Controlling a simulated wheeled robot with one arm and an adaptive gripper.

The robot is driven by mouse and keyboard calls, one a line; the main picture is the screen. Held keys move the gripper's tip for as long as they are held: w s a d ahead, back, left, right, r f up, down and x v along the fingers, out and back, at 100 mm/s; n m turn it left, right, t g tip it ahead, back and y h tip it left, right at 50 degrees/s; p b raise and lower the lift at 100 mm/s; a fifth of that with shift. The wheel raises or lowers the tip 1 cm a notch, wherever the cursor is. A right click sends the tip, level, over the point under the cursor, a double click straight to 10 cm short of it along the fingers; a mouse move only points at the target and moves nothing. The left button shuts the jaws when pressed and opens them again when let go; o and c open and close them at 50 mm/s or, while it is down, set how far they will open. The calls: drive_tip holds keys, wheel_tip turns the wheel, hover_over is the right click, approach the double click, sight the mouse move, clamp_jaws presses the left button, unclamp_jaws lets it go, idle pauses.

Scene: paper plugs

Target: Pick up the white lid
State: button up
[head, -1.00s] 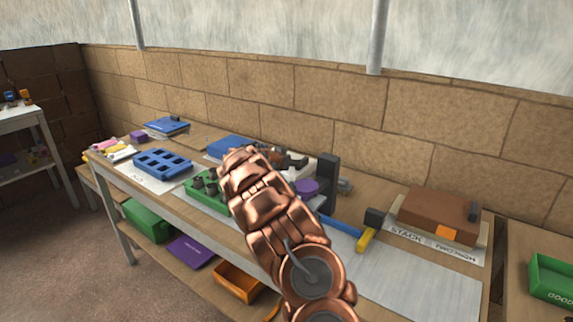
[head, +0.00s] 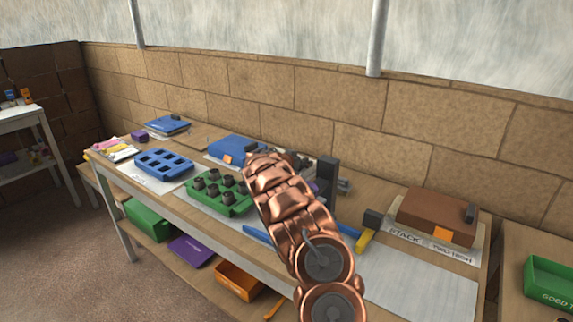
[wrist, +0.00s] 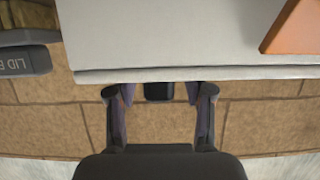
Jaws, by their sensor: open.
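In the wrist view a broad white slab (wrist: 170,40) with a lipped edge fills the upper middle; it looks like the white lid. A small black block (wrist: 158,92), like a handle, shows at its lower edge. My gripper (wrist: 160,98) is open, with one finger on each side of this block. A gap shows between the block and each finger; I cannot tell how far apart they are in depth. In the head view my copper arm hides the gripper and the white lid.
A dark piece with "LID B" lettering (wrist: 22,62) lies left in the wrist view, an orange piece (wrist: 292,28) at right. The bench holds a green tray of dark plugs (head: 220,208), a blue box (head: 235,147), a dark post (head: 328,178) and a brown box (head: 435,215).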

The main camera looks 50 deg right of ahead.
clamp_jaws()
idle(0.4)
drive_tip(key=shift+r, duration=0.1)
